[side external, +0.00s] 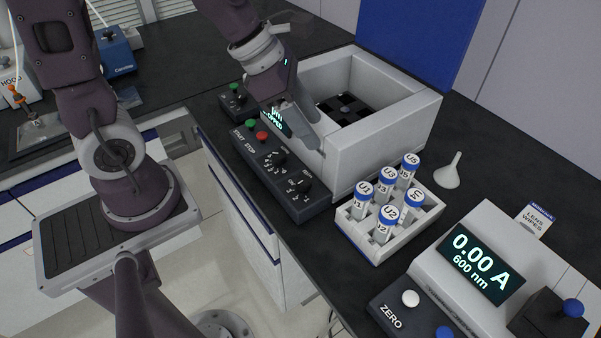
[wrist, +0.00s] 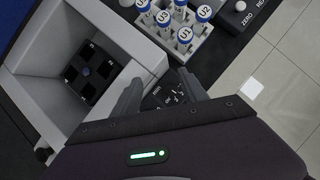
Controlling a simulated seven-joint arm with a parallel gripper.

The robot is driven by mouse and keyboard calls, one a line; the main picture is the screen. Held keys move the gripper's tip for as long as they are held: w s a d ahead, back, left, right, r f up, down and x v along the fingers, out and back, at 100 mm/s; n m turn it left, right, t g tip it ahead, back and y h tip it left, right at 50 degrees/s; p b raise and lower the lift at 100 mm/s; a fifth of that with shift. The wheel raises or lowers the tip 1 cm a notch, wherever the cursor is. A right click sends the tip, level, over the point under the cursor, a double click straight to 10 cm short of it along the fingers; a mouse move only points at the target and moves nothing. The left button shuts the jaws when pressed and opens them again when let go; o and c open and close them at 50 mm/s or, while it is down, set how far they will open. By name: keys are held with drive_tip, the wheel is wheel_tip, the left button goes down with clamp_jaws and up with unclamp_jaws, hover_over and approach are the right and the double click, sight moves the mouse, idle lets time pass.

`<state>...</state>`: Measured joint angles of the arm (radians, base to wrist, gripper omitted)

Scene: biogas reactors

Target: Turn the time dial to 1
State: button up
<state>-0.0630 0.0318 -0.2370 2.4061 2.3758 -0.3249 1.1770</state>
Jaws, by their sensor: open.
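The black control panel (side external: 258,165) runs along the front of a grey box-shaped machine. It carries a green START button (side external: 250,123), a red STOP button (side external: 261,136) and two black dials with small printed scales, one nearer the buttons (side external: 278,158) and one at the near end (side external: 303,186). The dial labels are too small to read, so I cannot tell which is the time dial. My gripper (side external: 300,130) is above the panel, partly hiding its display. In the wrist view my gripper (wrist: 161,84) is open and empty, with part of the panel (wrist: 163,96) between its fingers.
The machine's open chamber (side external: 345,105) holds a dark rotor and its wall rises beside my gripper. A white rack (side external: 372,240) of blue-capped tubes stands just right of the panel. A funnel (side external: 449,172) and a photometer (side external: 482,262) stand farther right.

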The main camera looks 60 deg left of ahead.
drive_tip(key=s+a+m+g, duration=0.1)
drive_tip(key=s+a, duration=0.1)
drive_tip(key=s, duration=0.1)
approach(303, 180)
drive_tip(key=shift+m+g, duration=0.4)
drive_tip(key=shift+w+x, duration=0.2)
drive_tip(key=shift+x, duration=1.95)
drive_tip(key=shift+w+x, duration=0.15)
drive_tip(key=shift+x, duration=2)
drive_tip(key=shift+r, duration=0.1)
clamp_jaws()
